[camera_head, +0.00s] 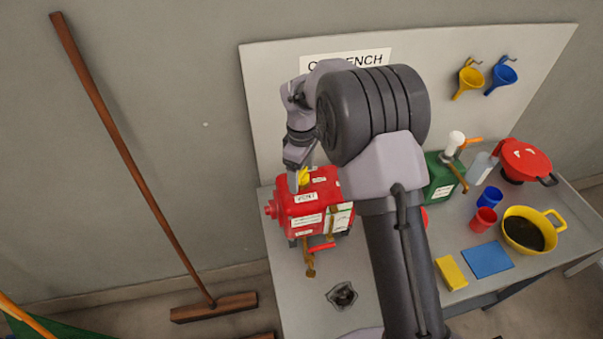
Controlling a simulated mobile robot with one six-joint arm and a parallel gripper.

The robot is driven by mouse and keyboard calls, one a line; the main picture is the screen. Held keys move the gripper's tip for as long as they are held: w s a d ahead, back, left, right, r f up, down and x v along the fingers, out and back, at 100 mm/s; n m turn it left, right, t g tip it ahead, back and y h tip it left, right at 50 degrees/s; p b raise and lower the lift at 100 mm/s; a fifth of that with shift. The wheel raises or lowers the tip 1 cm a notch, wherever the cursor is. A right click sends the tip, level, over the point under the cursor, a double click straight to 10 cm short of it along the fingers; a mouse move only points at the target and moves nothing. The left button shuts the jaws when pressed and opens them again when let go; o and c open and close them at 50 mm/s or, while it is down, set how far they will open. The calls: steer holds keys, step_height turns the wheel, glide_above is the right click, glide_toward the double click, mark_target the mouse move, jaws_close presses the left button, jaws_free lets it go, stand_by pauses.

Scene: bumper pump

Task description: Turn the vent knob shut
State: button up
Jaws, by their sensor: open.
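The vent knob (304,177) is a small yellow knob on top of the red container (300,212), which lies on the grey bench at the left. A label beside the knob seems to read "VENT". My gripper (297,182) reaches down from above to the knob, with its fingers beside it. The jaws are open. Whether a finger touches the knob cannot be told from this view. The far side of the knob and part of the container are hidden by my gripper and arm.
A brass tap (310,262) with a red lever sticks out at the container's front. A dark drain (341,296) lies in the bench. A backboard (268,100) rises behind.

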steer(key=c, duration=1.4)
steer(key=m, duration=0.4)
steer(key=shift+m, duration=0.3)
steer(key=m, duration=0.5)
